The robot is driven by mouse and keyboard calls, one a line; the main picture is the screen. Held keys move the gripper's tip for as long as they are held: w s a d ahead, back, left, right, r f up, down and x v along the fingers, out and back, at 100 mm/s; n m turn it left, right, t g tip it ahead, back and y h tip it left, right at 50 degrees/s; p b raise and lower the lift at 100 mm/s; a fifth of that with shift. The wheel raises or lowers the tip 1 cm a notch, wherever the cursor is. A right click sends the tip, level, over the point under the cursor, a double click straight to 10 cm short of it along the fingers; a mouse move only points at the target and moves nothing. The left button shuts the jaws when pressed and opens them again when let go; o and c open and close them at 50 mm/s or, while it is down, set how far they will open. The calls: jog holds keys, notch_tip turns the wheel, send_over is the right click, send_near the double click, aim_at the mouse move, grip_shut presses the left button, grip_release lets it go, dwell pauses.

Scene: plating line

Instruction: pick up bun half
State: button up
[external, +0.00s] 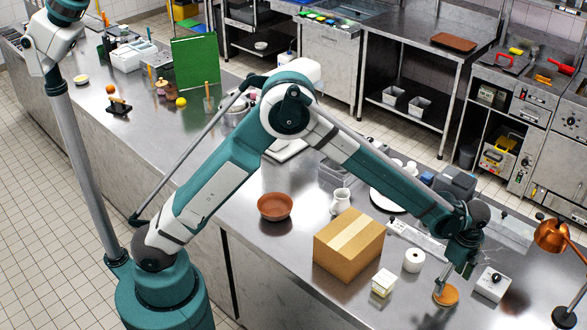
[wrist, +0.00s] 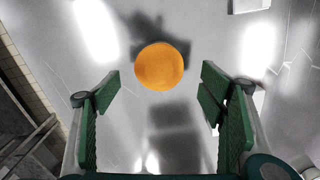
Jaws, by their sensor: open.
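The bun half (wrist: 160,66) is a round orange-brown disc in the wrist view, lying on the steel counter beyond my fingertips and roughly centred between them. In the external view the bun half (external: 446,294) lies near the counter's right part, just below my gripper (external: 452,277). In the wrist view my gripper (wrist: 160,95) is open, with a green finger on each side and nothing between the pads. In the external view the gap between fingers and bun is too small to judge.
A white box with a knob (external: 491,284) stands right of the bun. A paper roll (external: 413,261), a small cream carton (external: 383,282) and a cardboard box (external: 348,245) stand left of it. A copper lamp (external: 552,237) stands at the far right. The counter right around the bun is bare.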

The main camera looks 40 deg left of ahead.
aim_at(447, 291)
jog(key=shift+f, duration=0.1)
jog(key=shift+f, duration=2.5)
jog(key=shift+c, duration=0.3)
jog(key=c, duration=0.8)
